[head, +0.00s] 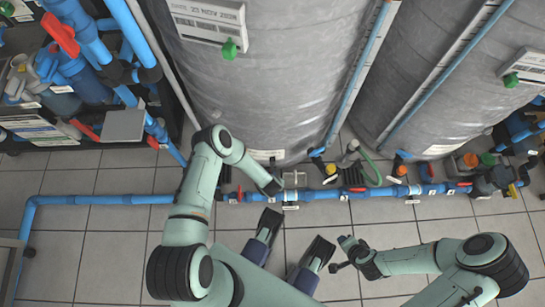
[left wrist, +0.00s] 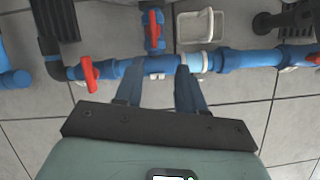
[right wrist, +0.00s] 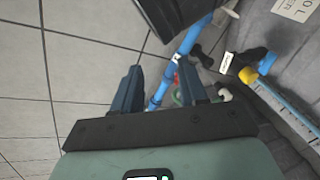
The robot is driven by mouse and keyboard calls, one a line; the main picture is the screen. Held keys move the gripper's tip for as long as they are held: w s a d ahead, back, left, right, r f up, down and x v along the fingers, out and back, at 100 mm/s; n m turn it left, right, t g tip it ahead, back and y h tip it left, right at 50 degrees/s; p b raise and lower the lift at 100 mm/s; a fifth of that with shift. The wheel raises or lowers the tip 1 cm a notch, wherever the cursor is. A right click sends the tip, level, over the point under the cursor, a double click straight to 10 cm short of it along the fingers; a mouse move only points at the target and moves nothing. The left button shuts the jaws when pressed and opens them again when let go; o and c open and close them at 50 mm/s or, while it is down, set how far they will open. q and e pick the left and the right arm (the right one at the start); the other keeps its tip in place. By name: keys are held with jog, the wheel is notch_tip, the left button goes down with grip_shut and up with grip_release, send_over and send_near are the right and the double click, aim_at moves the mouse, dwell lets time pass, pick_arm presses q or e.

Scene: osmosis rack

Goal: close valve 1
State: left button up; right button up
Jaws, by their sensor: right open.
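Several red valve handles sit on blue pipework; I cannot tell which one is valve 1. In the left wrist view, one red handle (left wrist: 89,73) is left of my left gripper (left wrist: 160,73), and another red handle (left wrist: 154,25) is just beyond the fingertips on a branch. The left gripper is open and empty, its tips over the blue floor pipe (left wrist: 232,60). In the head view the left gripper (head: 273,188) reaches down at this pipe (head: 320,195). My right gripper (right wrist: 165,85) is open and empty above the floor, away from the pipe.
Large grey tanks (head: 270,85) stand behind the floor pipe. A rack with blue pipes and a large red handle (head: 61,35) is at the upper left. A green hose (head: 372,172) lies near the pipe. Tiled floor (head: 110,240) is clear at the lower left.

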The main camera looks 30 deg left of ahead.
pick_arm(q)
jog(key=w+a+f+n+b, duration=0.1)
jog(key=f+b, duration=0.1)
jog(key=f, duration=0.2)
jog(key=w+a+f+n+b, duration=0.1)
jog(key=w+f+b, duration=0.1)
jog(key=f, duration=0.3)
jog(key=w+a+f+n+b, duration=0.1)
jog(key=w+f+b, duration=0.1)
jog(key=f+b, duration=0.1)
jog(key=shift+a+f+y, duration=0.25)
jog(key=shift+f+y, duration=0.05)
jog(key=shift+f, duration=0.55)
jog(key=shift+w+a+f, duration=0.1)
jog(key=shift+a+f, duration=0.05)
jog(key=shift+f, duration=0.3)
pick_arm(e)
jog(key=s+d+f+m+g, duration=0.1)
jog(key=s+f+g, duration=0.3)
jog(key=s+f, duration=0.6)
jog(key=shift+s+d+f, duration=0.4)
jog(key=shift+d, duration=0.3)
pick_arm(q)
grip_shut()
